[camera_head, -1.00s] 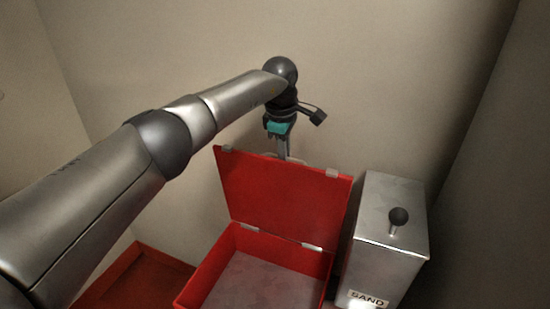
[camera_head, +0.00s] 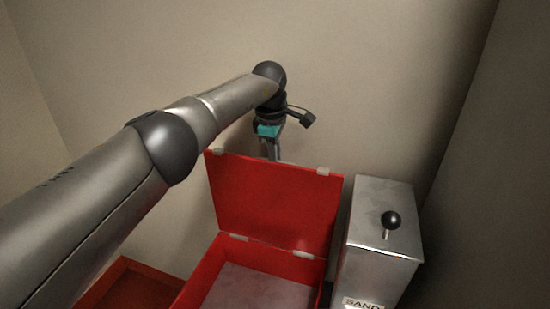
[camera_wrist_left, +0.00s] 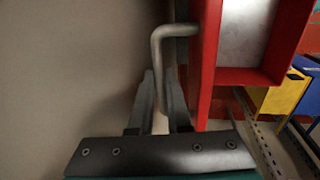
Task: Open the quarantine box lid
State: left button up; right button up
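The red quarantine box (camera_head: 200,274) stands open below me. Its lid (camera_head: 275,200) is raised steeply on its hinges, with the inner face toward the head camera. My left gripper (camera_head: 270,152) is behind the lid's top edge, and its fingertips are partly hidden by the lid. In the left wrist view the grey bent handle (camera_wrist_left: 157,52) sticks out from the red lid (camera_wrist_left: 205,60). My left gripper (camera_wrist_left: 158,88) has its fingers close on both sides of this handle, with little gap visible. My right gripper is in neither view.
A grey metal sand box (camera_head: 386,225) with a black knob stands close to the right of the red box. Plain walls (camera_head: 350,70) rise behind and beside. Another red container (camera_head: 135,285) is at lower left. The wrist view shows yellow (camera_wrist_left: 280,98) and blue (camera_wrist_left: 309,95) bins.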

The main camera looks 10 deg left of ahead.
pick_arm(q)
jog(key=o, duration=0.4)
jog(key=shift+f, duration=0.2)
jog(key=shift+o, duration=0.2)
jog(key=shift+r, duration=0.1)
jog(key=s+r+p, duration=0.1)
jog(key=s+r, duration=0.2)
jog(key=r, duration=1.2)
jog(key=shift+a, duration=0.15)
